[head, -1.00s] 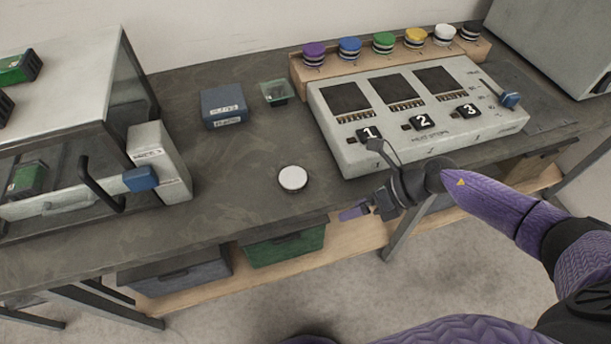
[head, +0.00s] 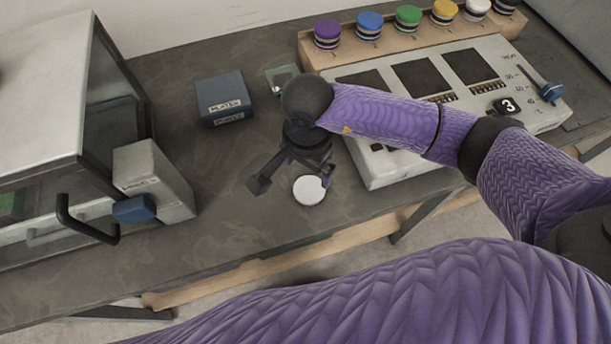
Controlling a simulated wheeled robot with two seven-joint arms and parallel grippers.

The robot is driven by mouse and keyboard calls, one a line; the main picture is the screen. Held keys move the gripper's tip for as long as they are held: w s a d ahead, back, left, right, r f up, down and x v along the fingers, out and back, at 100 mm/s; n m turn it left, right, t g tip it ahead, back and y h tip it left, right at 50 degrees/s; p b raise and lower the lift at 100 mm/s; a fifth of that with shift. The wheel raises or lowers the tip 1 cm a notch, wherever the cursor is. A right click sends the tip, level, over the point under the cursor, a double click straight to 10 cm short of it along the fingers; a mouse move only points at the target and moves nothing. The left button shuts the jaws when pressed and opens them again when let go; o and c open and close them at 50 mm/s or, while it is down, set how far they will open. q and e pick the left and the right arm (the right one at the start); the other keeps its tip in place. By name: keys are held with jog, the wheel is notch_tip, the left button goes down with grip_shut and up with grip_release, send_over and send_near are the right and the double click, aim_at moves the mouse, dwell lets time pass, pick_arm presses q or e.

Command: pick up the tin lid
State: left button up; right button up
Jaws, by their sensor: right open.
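The tin lid (head: 309,191), a small round white disc with a darker rim, lies on the dark worktop near its front edge. My right gripper (head: 291,181) is over the worktop just behind and left of the lid, pointing down. Its two dark fingers are spread apart with nothing between them that I can make out. One fingertip overlaps the lid's upper right edge in the picture; I cannot tell whether it touches. My left gripper is out of view.
A blue box (head: 223,97) and a small green tray (head: 283,78) stand behind. A glass-fronted cabinet (head: 45,75) with a blue-tipped latch stands left. Worktop left of the lid is clear.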

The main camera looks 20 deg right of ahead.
aim_at(307, 192)
jog(key=f, duration=0.2)
jog(key=f+b, duration=0.1)
jog(key=f, duration=0.2)
jog(key=f+b, duration=0.1)
jog(key=f, duration=0.2)
jog(key=shift+s+a, duration=0.15)
jog(key=shift+s, duration=0.25)
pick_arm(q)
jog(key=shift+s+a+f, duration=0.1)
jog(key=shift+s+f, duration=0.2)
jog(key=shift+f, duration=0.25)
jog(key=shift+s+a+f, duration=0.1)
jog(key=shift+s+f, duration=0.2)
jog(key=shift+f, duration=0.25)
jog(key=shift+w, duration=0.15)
pick_arm(e)
jog(key=c, duration=0.9)
